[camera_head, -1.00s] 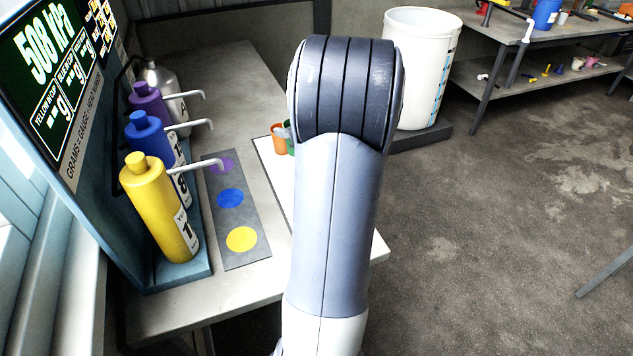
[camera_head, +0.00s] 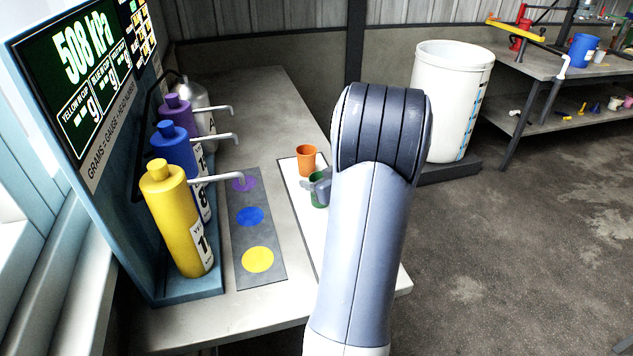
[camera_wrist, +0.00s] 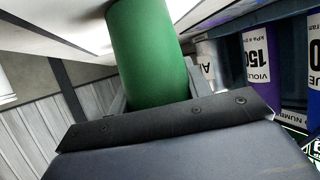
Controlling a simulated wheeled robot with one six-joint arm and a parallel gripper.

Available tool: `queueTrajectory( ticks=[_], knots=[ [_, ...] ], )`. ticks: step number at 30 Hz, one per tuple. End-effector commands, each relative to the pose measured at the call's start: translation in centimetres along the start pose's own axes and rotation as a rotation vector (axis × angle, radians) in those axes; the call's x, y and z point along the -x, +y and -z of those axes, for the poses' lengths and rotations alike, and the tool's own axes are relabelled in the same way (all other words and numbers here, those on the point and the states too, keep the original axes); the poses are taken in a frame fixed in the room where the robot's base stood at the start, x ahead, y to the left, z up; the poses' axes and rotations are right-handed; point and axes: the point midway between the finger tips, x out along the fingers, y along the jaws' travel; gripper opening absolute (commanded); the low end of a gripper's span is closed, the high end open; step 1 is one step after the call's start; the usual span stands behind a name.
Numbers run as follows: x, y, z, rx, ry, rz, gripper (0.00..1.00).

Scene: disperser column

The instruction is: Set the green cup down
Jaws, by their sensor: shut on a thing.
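The green cup (camera_head: 318,190) shows in the head view at the left of my arm, over or on the white mat (camera_head: 301,216); part of it is hidden by my gripper and arm. In the wrist view the green cup (camera_wrist: 148,55) fills the upper middle. My gripper (camera_head: 322,186) is shut on it, and its dark body shows below the cup in the wrist view. I cannot tell whether the cup's base touches the mat. An orange cup (camera_head: 306,160) stands just behind the green cup at the mat's far end.
Yellow (camera_head: 180,222), blue (camera_head: 178,160) and purple (camera_head: 178,115) dispenser bottles with spouts stand at the left. A grey strip (camera_head: 243,275) with coloured discs lies between them and the mat. A white barrel (camera_head: 447,100) stands behind my arm.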

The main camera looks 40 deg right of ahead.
Motion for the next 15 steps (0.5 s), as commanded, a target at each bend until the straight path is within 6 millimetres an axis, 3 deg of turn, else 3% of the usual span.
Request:
queueTrajectory(
  ticks=[6, 7, 15],
  knots=[
    [-0.13, 0.0, -0.31, -0.001, -0.001, 0.0, 0.24],
    [-0.13, 0.0, -0.33, -0.001, 0.0, 0.0, 0.47],
    [-0.1, 0.0, -0.26, 0.0, -0.001, 0.0, 0.68]
  ],
)
